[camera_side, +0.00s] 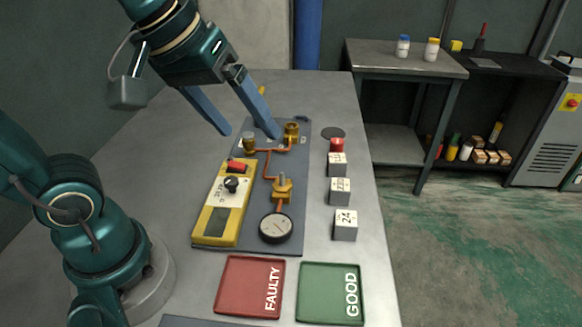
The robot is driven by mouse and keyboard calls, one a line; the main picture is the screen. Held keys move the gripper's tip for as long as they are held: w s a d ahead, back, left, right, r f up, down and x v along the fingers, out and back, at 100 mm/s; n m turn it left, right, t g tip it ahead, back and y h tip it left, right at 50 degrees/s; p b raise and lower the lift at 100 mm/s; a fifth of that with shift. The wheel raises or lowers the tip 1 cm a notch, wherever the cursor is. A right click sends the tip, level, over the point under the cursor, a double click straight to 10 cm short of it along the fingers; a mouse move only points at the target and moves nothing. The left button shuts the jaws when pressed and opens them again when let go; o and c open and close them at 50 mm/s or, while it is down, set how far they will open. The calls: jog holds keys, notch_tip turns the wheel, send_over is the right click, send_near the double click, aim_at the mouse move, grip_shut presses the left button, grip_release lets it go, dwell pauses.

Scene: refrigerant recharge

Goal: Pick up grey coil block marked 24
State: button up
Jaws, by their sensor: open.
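The grey coil block marked 24 (345,226) stands on the grey table, the nearest in a column of three similar blocks, just behind the green GOOD tray. My gripper (250,134) is open, with its two blue fingers apart and pointing down over the far part of the dark board. It is behind and to the left of the block, well apart from it. Nothing shows between the fingers. Whether the right fingertip touches the brass fitting near it cannot be told.
Two more marked blocks (340,190) (337,164) and a red-topped part (337,145) stand behind it. The board (292,240) carries a yellow meter (215,222), copper pipes and a gauge (276,228). Red FAULTY (240,286) and green GOOD (330,292) trays lie in front. Table right of the blocks is clear.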

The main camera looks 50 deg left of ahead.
jog(key=w+d+n+g, duration=0.2)
jog(key=w+d+n, duration=0.1)
jog(key=w, duration=0.5)
jog(key=g, duration=0.3)
send_over(347, 218)
jog(key=shift+n, duration=0.4)
jog(key=f, duration=1.2)
jog(key=shift+w+a+f, duration=0.1)
jog(key=shift+w+a, duration=0.3)
jog(key=f, duration=0.4)
jog(key=s+f, duration=0.1)
jog(key=f, duration=0.1)
jog(key=shift+d+f, duration=0.3)
jog(key=shift+d, duration=0.1)
jog(key=shift+f, duration=0.8)
grip_shut()
jog(key=shift+r, duration=0.1)
